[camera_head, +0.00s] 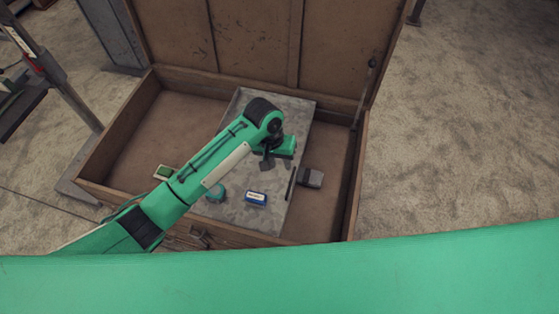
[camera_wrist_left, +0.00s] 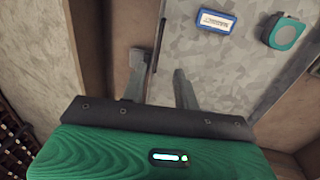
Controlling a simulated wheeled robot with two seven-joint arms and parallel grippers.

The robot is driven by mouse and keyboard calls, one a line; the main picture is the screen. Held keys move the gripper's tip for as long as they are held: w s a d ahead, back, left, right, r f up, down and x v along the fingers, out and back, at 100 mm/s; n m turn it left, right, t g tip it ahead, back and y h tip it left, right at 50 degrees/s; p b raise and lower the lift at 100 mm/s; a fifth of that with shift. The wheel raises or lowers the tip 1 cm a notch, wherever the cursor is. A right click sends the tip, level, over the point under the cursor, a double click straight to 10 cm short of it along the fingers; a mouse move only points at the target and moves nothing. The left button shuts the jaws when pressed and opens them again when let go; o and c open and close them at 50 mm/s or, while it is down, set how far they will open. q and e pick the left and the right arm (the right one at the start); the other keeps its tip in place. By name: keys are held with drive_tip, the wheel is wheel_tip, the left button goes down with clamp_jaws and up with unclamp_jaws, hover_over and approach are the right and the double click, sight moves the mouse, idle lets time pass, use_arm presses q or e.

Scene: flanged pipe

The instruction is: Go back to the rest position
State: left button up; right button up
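My left gripper (camera_head: 267,163) hangs from the green left arm over a grey metal plate (camera_head: 232,115) in an open wooden crate. In the left wrist view its two grey fingers (camera_wrist_left: 160,82) stand apart with nothing seen between them. A blue and white box (camera_head: 256,197) lies on the plate, and it also shows in the left wrist view (camera_wrist_left: 215,20). A teal and grey rounded item (camera_head: 217,194) lies left of it, also in the left wrist view (camera_wrist_left: 284,33). My right gripper is not in view.
The wooden crate (camera_head: 117,130) has its lid (camera_head: 250,40) raised at the back. A dark grey block (camera_head: 311,177) lies at the plate's right edge. A small green item (camera_head: 164,172) is at the left. A metal stand (camera_head: 75,105) is left of the crate; bare floor (camera_head: 460,120) lies to the right.

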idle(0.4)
use_arm(q)
drive_tip(key=s+a+r+n+t+y, duration=0.1)
drive_tip(key=s+a+t, duration=0.1)
drive_tip(key=s+a, duration=1)
drive_tip(key=s+a+r+n+t+y, duration=0.1)
drive_tip(key=s+a+r+t, duration=0.1)
drive_tip(key=s+a, duration=1.05)
drive_tip(key=s+a+f+x, duration=0.1)
drive_tip(key=s+x, duration=0.2)
drive_tip(key=x, duration=1.2)
drive_tip(key=s+f+x, duration=0.1)
drive_tip(key=s+x, duration=0.2)
drive_tip(key=x, duration=1.1)
drive_tip(key=s+a+f+g, duration=0.1)
drive_tip(key=s+a+f, duration=0.1)
drive_tip(key=s+f, duration=0.8)
drive_tip(key=s+a+f+g, duration=0.1)
drive_tip(key=s+a+f, duration=0.1)
drive_tip(key=s+f, duration=0.8)
drive_tip(key=shift+f+m, duration=0.3)
drive_tip(key=shift+f, duration=0.15)
